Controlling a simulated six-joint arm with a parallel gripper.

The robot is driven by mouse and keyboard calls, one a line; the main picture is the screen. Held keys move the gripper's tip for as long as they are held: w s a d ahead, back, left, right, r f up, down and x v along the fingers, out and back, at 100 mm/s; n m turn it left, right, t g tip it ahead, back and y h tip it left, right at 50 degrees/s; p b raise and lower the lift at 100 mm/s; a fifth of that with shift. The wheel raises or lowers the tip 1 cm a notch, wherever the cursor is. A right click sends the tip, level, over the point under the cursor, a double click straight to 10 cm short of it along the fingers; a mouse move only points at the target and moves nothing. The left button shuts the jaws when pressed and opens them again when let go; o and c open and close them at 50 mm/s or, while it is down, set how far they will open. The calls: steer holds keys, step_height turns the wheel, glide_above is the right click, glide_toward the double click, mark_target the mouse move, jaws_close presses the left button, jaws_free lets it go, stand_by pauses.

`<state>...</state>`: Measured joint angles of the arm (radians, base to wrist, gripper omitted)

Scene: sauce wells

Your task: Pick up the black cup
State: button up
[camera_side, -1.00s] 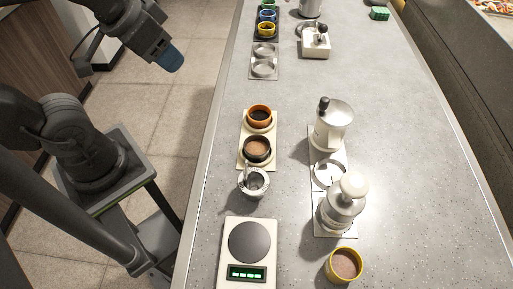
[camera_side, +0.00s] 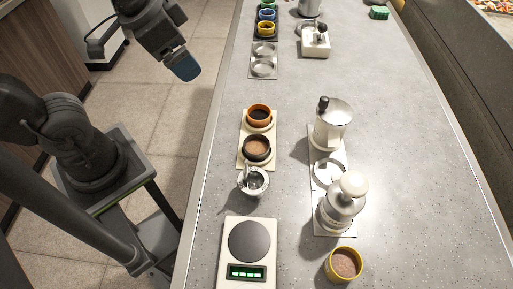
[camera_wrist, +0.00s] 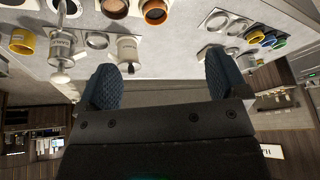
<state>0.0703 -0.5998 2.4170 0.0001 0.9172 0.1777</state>
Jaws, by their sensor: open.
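The black cup (camera_side: 257,148) holds something brown. It stands upright at the near end of a pale board (camera_side: 244,130), just in front of an orange cup (camera_side: 259,115) with dark liquid. In the wrist view the black cup (camera_wrist: 114,8) is at the top edge, partly cut off, left of the orange cup (camera_wrist: 155,12). My gripper (camera_side: 186,66) is up beyond the counter's left edge, well away from the black cup. In the wrist view its two blue fingers are wide apart, with nothing between them (camera_wrist: 163,80).
A metal pitcher (camera_side: 253,182) stands close in front of the black cup. A scale (camera_side: 232,273) is nearer. More cups line the back left.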

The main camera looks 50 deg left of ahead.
steer(key=w+d+f+m+g, duration=0.3)
steer(key=w+d+m, duration=0.2)
steer(key=d+m, duration=0.15)
steer(key=m+g, duration=0.2)
steer(key=m, duration=0.5)
glide_above(257, 152)
steer(key=f, duration=1.3)
steer(key=shift+s+d+f, duration=0.1)
steer(key=shift+d+f, duration=0.1)
steer(key=shift+d, duration=0.05)
steer(key=shift+a+f, duration=0.15)
steer(key=shift+f, duration=1.2)
steer(key=shift+a+f, duration=0.15)
steer(key=shift+f, duration=1.15)
steer(key=c, duration=1)
steer(key=shift+r, duration=0.15)
